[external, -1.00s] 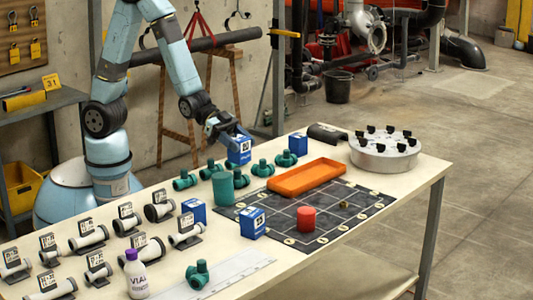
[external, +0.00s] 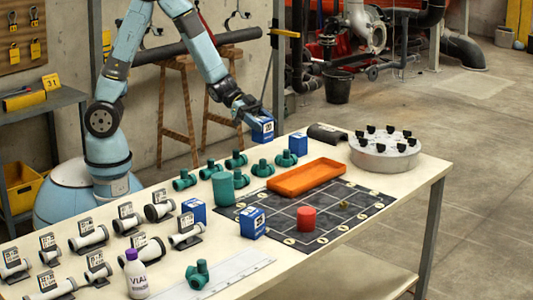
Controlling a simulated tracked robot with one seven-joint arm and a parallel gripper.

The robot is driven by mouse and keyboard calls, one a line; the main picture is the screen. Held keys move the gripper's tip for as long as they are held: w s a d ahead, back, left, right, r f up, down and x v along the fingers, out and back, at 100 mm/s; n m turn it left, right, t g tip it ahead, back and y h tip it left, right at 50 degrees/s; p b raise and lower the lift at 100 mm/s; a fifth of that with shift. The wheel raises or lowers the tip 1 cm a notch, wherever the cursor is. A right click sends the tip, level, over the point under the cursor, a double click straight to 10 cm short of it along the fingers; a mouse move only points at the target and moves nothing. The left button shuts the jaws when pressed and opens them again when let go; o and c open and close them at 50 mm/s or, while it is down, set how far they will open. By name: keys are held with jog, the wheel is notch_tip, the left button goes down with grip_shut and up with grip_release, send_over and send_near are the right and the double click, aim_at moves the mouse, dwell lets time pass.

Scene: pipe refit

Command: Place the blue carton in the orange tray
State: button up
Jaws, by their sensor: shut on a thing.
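A blue carton (external: 263,128) hangs in my gripper (external: 249,113), which is shut on it. The carton is above the far side of the table, clear of the surface and slightly tilted. The orange tray (external: 307,179) lies on the table, below and to the right of the held carton, and looks empty. Other blue cartons stand on the table: one behind the tray (external: 298,144), one left of the dark grid mat (external: 194,211) and one at the mat's near left edge (external: 252,223).
Green pipe fittings (external: 236,159) and a green cylinder (external: 223,188) stand left of the tray. A round metal drum (external: 384,155) is at the right. A vial bottle (external: 136,275) and several labelled pipe pieces are at the left.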

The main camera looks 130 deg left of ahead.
jog(key=w+a+f, duration=0.2)
jog(key=w+f, duration=0.1)
jog(key=w, duration=0.1)
jog(key=w+a+f, duration=0.2)
jog(key=w+f, duration=0.1)
jog(key=w, duration=0.1)
jog(key=w+a+f, duration=0.1)
jog(key=w+f, duration=0.2)
jog(key=w, duration=0.1)
jog(key=shift+a+f, duration=0.3)
jog(key=shift+a, duration=0.1)
notch_tip(320, 180, down, 3)
jog(key=shift+w+a+f, duration=0.1)
jog(key=shift+f, duration=0.05)
jog(key=o, duration=1.1)
jog(key=shift+c, duration=0.2)
